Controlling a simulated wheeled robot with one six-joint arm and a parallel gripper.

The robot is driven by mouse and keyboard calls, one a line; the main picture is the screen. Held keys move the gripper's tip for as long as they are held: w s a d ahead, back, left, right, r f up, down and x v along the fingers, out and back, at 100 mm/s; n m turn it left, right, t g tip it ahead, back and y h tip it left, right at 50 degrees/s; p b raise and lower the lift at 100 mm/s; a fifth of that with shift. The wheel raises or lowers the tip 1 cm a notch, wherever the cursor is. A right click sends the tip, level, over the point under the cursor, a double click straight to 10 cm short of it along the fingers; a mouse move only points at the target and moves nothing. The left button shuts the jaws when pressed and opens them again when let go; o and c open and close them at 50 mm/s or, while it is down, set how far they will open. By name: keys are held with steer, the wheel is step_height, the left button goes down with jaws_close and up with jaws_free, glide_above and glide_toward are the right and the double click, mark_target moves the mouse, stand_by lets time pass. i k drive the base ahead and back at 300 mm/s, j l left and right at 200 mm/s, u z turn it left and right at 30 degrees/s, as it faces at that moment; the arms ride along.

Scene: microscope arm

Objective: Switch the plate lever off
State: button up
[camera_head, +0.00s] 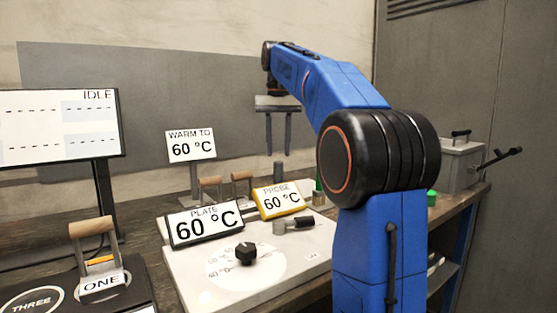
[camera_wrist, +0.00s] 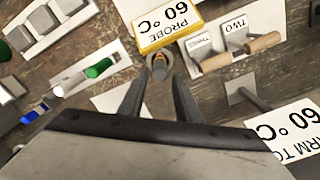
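The white plate unit (camera_head: 200,272) stands on the bench with a PLATE display (camera_head: 203,222) reading 60 °C. A black dial knob (camera_head: 245,253) sits on its front. A lever with a black grip (camera_head: 304,222) on a grey pivot lies near its right rear, grip pointing right. I take this for the plate lever; its on/off marking is too small to read. My gripper (camera_head: 278,148) hangs above and behind the plate, fingers down, apart and empty. In the wrist view my gripper (camera_wrist: 160,85) is also open, with a small round orange-centred thing (camera_wrist: 159,68) beyond the fingertips.
A yellow-framed PROBE display (camera_head: 281,199) reads 60 °C. A WARM TO sign (camera_head: 191,146) stands behind. Wooden-handled levers (camera_wrist: 250,47) stand near the gripper. A grey box (camera_head: 461,163) with a black-gripped lever is at right. A monitor (camera_head: 60,125) reads IDLE.

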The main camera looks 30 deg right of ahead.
mark_target(280, 225)
steer(key=k, duration=1)
